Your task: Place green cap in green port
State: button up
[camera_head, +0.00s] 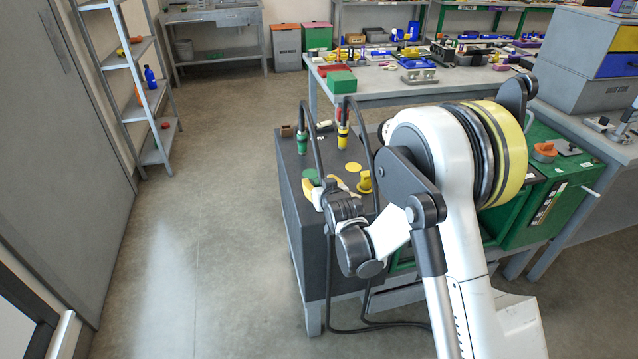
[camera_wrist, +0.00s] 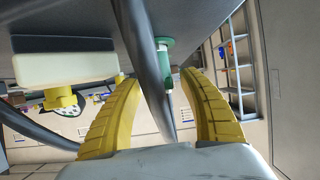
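My gripper (camera_head: 327,187) is low over the near part of the dark cart top, with its yellow fingers partly hidden by my wrist. In the wrist view my gripper (camera_wrist: 165,110) has its two fingers spread apart. A dark cable runs through the view between them, and I see nothing clamped. A flat green round piece (camera_head: 311,174) shows on the cart top by the fingers; I cannot tell whether it is the green port or the cap. A green connector (camera_head: 302,143) stands upright farther back; a green fitting with a white band (camera_wrist: 190,84) shows beyond the fingers.
A yellow connector (camera_head: 343,132), a flat yellow disc (camera_head: 353,167) and a yellow cap-like piece (camera_head: 364,181) are on the cart (camera_head: 330,155). Cables loop beside my gripper. A workbench (camera_head: 385,88) stands behind. The floor to the left is clear.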

jog(key=shift+r, duration=0.15)
jog(key=shift+s+r, duration=0.2)
jog(key=shift+s, duration=0.05)
jog(key=s+d+r+m+g+h+p, duration=0.1)
jog(key=s+d+r+p, duration=0.1)
jog(key=s+d+r, duration=0.65)
jog(key=s+d+r+m+g+h+p, duration=0.15)
jog(key=s+d+r, duration=0.4)
jog(key=s, duration=0.55)
jog(key=s+d+r+g, duration=0.1)
jog(key=s+d, duration=0.2)
jog(key=s, duration=0.6)
jog(key=s+d+r+g+h, duration=0.1)
jog(key=s+d, duration=0.3)
jog(key=s, duration=0.6)
jog(key=shift+d+m+g, duration=0.25)
jog(key=shift+m+g, duration=0.1)
jog(key=shift+g, duration=0.4)
jog(key=shift+r, duration=0.1)
